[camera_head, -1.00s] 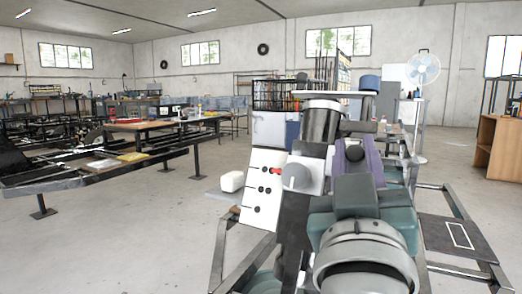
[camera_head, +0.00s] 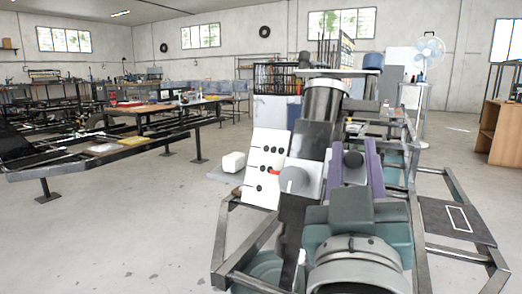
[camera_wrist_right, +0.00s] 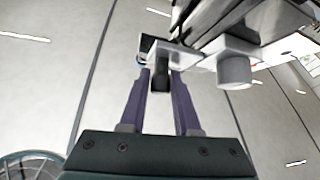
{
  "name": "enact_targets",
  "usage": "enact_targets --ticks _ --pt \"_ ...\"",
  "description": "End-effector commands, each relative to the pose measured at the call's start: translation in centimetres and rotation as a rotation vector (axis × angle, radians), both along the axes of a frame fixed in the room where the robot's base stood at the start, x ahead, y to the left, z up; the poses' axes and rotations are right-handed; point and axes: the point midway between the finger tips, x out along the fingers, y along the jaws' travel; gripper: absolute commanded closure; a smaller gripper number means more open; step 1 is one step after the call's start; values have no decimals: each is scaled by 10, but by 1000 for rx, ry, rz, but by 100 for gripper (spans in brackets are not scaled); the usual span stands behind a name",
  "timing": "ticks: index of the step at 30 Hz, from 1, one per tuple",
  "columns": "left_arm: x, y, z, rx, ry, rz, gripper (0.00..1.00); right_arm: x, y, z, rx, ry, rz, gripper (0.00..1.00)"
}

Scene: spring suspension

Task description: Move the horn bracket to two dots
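The horn bracket (camera_head: 310,174) is a light plate with a grey round horn on it, mounted along a dark upright rail. Its red pointer (camera_head: 274,172) lies beside the two-dot row of the white dotted panel (camera_head: 262,198). The bracket and horn also show in the wrist view (camera_wrist_right: 234,70). My right gripper (camera_head: 353,160) has purple fingers on either side of the bracket's black knob (camera_wrist_right: 160,78). The fingers look slightly apart from the knob, though contact is hard to judge. My left gripper is not in view.
A metal frame (camera_head: 455,254) surrounds the rail's base, with a dark plate (camera_head: 455,220) at right. A white block (camera_head: 233,162) lies left of the panel. Workbenches (camera_head: 160,108) and a long black chassis (camera_head: 125,150) stand at left. The floor between is clear.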

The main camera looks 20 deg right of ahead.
Motion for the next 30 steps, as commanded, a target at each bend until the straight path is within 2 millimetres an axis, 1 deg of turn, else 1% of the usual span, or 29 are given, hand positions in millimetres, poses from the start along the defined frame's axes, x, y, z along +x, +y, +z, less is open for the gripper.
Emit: enact_targets --ticks 1,6,13,16,20,27,30 --pt "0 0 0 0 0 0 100 0 0 0 0 0 0 62" --pt "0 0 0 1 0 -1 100 0 0 0 -1 1 0 44" --pt "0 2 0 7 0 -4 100 0 0 0 -1 2 0 44" --pt "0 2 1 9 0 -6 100 -4 4 -3 -1 4 0 44" --pt "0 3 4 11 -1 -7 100 -19 15 -11 1 8 1 44" --pt "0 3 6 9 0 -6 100 -55 43 -29 2 6 0 44" --pt "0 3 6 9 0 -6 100 -65 51 -34 -1 6 -1 44"
